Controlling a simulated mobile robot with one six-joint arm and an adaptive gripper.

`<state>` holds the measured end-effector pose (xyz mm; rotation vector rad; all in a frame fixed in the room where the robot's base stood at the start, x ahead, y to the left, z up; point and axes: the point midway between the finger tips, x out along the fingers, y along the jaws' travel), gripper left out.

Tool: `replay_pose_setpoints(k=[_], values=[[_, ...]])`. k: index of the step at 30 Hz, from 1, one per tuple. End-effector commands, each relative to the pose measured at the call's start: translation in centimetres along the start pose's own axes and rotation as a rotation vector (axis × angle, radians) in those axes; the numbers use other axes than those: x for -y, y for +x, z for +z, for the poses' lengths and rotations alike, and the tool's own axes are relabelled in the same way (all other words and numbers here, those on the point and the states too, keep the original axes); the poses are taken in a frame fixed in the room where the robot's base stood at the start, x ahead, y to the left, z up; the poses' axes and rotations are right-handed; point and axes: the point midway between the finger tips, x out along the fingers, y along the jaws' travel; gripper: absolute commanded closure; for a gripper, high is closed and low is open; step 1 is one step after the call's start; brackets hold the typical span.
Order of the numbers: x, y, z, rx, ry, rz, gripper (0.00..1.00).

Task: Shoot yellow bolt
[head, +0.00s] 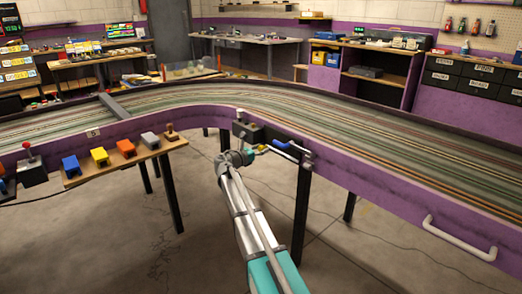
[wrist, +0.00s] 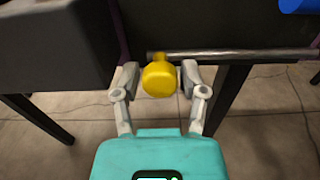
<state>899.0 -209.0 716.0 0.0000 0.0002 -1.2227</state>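The yellow bolt knob (wrist: 158,80) shows in the wrist view, on a short stem by a grey metal rod (wrist: 235,54). My gripper (wrist: 159,80) is around the knob, one finger on each side, with a narrow gap visible on both sides. The fingers look open. In the head view my gripper (head: 247,157) is at the outer purple wall of the track, just below a dark box (head: 250,130). The yellow knob is mostly hidden there.
A blue handle (head: 281,144) is close on the right of my gripper. A wooden shelf (head: 125,160) with coloured blocks is at left. A white grab handle (head: 458,240) is on the purple wall at right. Dark table legs (head: 301,215) stand below; the floor between is open.

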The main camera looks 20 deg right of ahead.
Motion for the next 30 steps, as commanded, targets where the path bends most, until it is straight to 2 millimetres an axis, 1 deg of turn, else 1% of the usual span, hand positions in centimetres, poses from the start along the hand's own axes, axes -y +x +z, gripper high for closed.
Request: replay_pose_setpoints(k=[1,5,6,7,14,17,24,27,30], values=[[0.0,0.0,0.0,0.000,0.000,0.000,0.64],[0.0,0.0,0.0,0.000,0.000,0.000,0.89],[0.0,0.0,0.0,0.000,0.000,0.000,0.96],[0.0,0.0,0.0,0.000,0.000,0.000,1.00],[0.3,0.0,0.0,0.000,0.000,0.000,1.00],[1.3,-0.1,0.0,0.000,0.000,-0.001,1.00],[5.1,-0.1,0.0,0.000,0.000,-0.002,1.00],[5.9,0.0,0.0,0.000,0.000,-0.001,1.00],[6.1,0.0,0.0,0.000,0.000,-0.003,1.00]])
